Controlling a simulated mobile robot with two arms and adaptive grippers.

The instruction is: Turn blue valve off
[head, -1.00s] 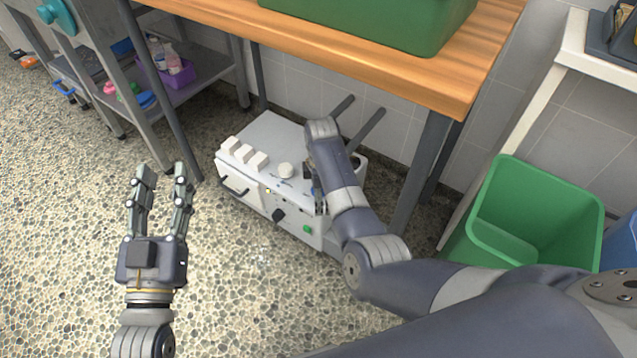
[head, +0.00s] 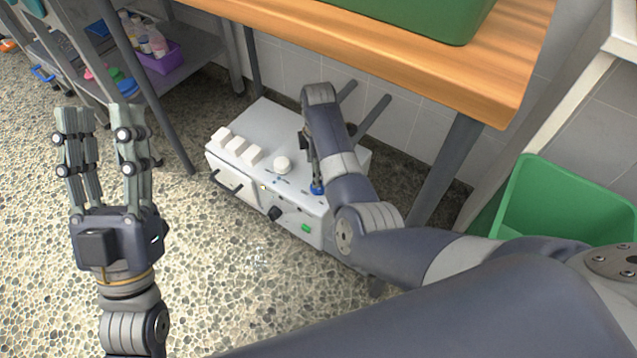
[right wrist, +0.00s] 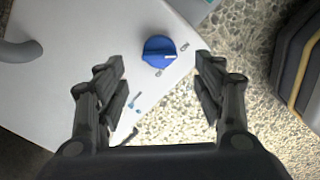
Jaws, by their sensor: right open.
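The blue valve (right wrist: 158,50) is a round knob with a white pointer mark, on the white machine's top near one edge. In the right wrist view it lies between and just beyond the fingertips of my right gripper (right wrist: 159,66), which is open; I see no finger closed on it. In the head view the blue valve (head: 317,188) shows small beside my right forearm, which hides most of the right gripper. The white machine (head: 262,128) stands on the floor under the wooden table. My left gripper (head: 100,117) is open and empty, above the floor at the left.
The machine also bears several white blocks (head: 237,145), a white knob (head: 282,164), a black knob (head: 275,213) and a green switch (head: 306,228). The wooden tabletop (head: 440,75) overhangs behind. A green bin (head: 560,205) stands at right. Floor at front left is clear.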

